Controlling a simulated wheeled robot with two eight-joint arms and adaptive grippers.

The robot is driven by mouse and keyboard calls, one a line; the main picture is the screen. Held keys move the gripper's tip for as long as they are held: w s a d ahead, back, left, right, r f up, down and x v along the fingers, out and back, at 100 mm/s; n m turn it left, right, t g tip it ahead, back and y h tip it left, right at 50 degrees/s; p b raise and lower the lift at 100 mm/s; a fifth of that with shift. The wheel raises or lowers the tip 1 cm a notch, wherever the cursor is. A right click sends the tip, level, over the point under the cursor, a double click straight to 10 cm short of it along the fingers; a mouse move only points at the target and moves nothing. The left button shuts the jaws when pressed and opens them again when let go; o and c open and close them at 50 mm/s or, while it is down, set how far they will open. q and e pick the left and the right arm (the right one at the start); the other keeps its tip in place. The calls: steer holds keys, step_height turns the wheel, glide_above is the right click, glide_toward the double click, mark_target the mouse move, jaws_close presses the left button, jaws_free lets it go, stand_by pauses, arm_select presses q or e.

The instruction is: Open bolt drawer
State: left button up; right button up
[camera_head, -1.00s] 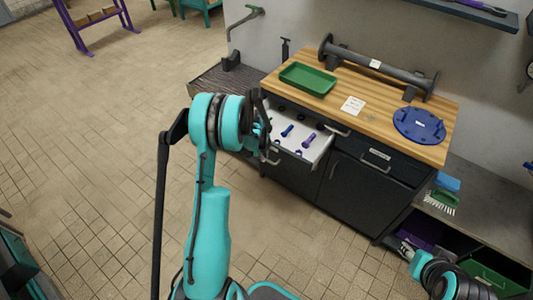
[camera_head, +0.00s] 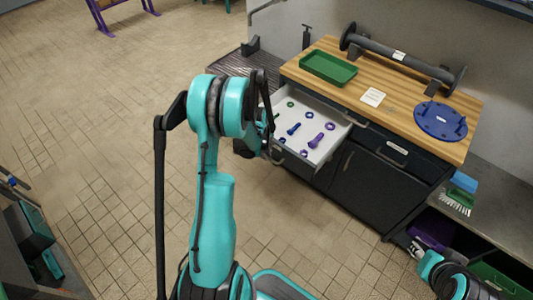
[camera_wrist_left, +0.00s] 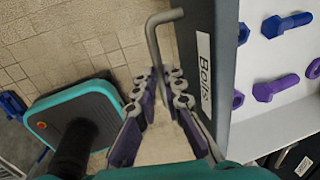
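The bolt drawer (camera_head: 338,121) stands pulled out from the workbench, its white inside showing blue and purple bolts (camera_head: 315,141) and several nuts. In the left wrist view its dark front carries a "Bolts" label (camera_wrist_left: 203,75) and a grey bar handle (camera_wrist_left: 153,42). My left gripper (camera_head: 270,150) is at the drawer front, partly hidden by my arm. In the left wrist view its fingertips (camera_wrist_left: 162,78) are close together around the handle's bar. My right gripper (camera_head: 416,251) is low at the right, by the bench's lower shelf; its fingers are too small to read.
The wooden worktop (camera_head: 400,95) holds a green tray (camera_head: 328,68), a grey flanged pipe (camera_head: 400,58) and a blue disc (camera_head: 440,121). A closed drawer (camera_head: 394,152) is beside the open one. A brush (camera_head: 457,203) lies on the lower counter at right.

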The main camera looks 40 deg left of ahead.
arm_select(q)
steer(key=o, duration=0.4)
steer(key=shift+r, duration=0.1)
step_height(320, 180, up, 12)
steer(key=s, duration=0.2)
steer(key=shift+s+f, duration=0.15)
steer(key=shift+f, duration=0.05)
steer(key=shift+a, duration=0.1)
steer(key=s+d+r+n+t, duration=0.2)
steer(key=s+d+r+n, duration=0.3)
steer(key=d+r+n, duration=0.65)
steer(key=s+d+n+t, duration=0.3)
steer(key=s+d+n, duration=0.4)
steer(key=s+d, duration=0.2)
steer(key=shift+d+r, duration=0.2)
steer(key=shift+d, duration=0.35)
